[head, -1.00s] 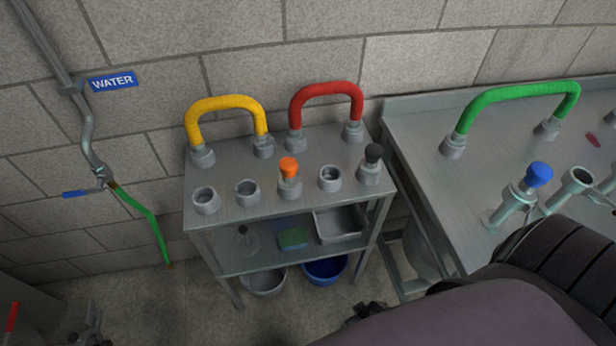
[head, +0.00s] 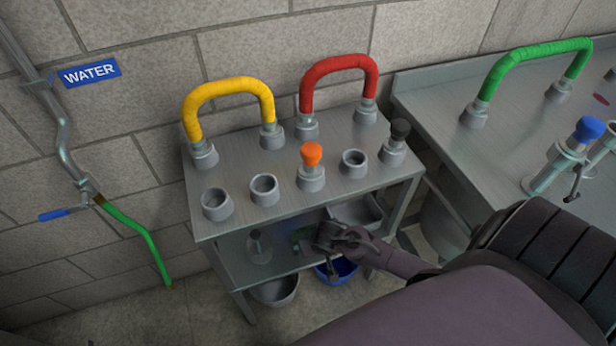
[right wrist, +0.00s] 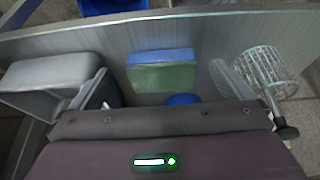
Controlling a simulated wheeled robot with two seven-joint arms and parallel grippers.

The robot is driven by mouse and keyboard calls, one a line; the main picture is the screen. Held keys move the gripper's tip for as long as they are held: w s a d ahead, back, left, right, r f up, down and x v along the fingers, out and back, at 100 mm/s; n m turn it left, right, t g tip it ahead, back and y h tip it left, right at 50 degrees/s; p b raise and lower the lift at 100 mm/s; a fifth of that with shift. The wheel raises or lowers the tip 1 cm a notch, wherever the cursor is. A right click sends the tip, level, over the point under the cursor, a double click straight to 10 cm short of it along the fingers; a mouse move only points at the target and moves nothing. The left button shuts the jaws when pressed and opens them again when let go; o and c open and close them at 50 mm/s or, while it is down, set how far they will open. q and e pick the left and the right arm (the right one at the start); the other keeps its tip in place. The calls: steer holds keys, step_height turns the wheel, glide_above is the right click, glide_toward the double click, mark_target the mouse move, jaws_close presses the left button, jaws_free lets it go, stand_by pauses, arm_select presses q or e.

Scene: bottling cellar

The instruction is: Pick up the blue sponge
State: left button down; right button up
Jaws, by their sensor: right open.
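The sponge (right wrist: 161,56) is a block with a blue part and a green part, lying on the lower shelf (right wrist: 210,40) of the metal cart. In the head view the sponge (head: 300,234) is partly hidden behind my right gripper (head: 325,238). My right gripper is open at the front of the lower shelf. In the right wrist view its fingers stand wide apart, one to each side of the sponge, with nothing visible held between them. My left gripper is not in view.
A small blue round thing (right wrist: 182,99) is close to the sponge. The cart's top (head: 235,171) with several sockets overhangs the shelf; buckets stand below.

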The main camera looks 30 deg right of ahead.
mark_target(308, 235)
steer(key=shift+w+d, duration=0.1)
steer(key=shift+w, duration=0.45)
steer(key=shift+w+d, duration=0.15)
steer(key=shift+w, duration=0.5)
steer(key=shift+w+d, duration=0.15)
steer(key=shift+w, duration=0.45)
steer(key=b+x, duration=0.1)
steer(key=x, duration=0.1)
steer(key=shift+w+f, duration=0.2)
steer(key=shift+w+d+f, duration=0.1)
steer(key=shift+f, duration=0.2)
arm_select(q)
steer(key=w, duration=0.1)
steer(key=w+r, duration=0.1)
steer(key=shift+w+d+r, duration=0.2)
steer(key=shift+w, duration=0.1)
arm_select(e)
steer(key=c, duration=0.8)
